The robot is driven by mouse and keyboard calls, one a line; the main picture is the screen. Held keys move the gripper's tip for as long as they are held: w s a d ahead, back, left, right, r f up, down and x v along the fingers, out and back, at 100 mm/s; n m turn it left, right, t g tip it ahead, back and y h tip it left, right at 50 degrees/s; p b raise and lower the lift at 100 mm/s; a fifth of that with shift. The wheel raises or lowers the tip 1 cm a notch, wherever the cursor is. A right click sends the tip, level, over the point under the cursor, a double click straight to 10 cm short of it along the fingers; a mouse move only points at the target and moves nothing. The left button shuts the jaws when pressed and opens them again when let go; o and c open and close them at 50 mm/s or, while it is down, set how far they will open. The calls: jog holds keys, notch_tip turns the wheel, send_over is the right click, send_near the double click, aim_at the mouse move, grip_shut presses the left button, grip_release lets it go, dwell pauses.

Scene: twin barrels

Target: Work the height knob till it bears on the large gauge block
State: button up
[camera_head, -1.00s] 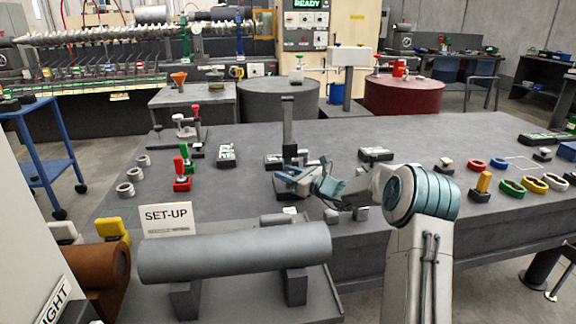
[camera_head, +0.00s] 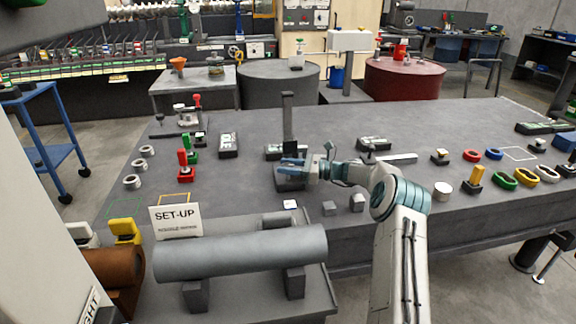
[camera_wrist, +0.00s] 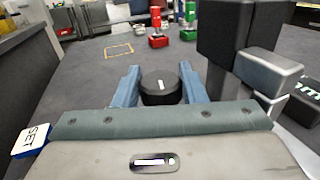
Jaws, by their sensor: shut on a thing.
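The height knob (camera_wrist: 160,86) is a black round knob with a white mark on top, in the wrist view. My gripper (camera_wrist: 160,88) is shut on it, with a blue finger on either side. In the head view my gripper (camera_head: 287,166) is at the foot of the dark upright post (camera_head: 288,115), which hides the knob there. In the wrist view a dark post (camera_wrist: 236,35) with a grey block-shaped part (camera_wrist: 268,72) stands right of the knob. Two small grey blocks (camera_head: 357,203) (camera_head: 329,208) sit near the table's front edge; I cannot tell which is the large gauge block.
A SET-UP sign (camera_head: 175,221) and a grey cylinder (camera_head: 240,252) on supports stand in front. Red and green handled pieces (camera_head: 185,166) are to the left. Coloured rings (camera_head: 505,179) lie on the right. The table's back middle is clear.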

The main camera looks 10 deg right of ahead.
dwell(0.3)
jog(key=o, duration=1)
jog(key=v, duration=1.3)
jog(key=shift+s+d+r, duration=0.1)
jog(key=shift+d, duration=0.3)
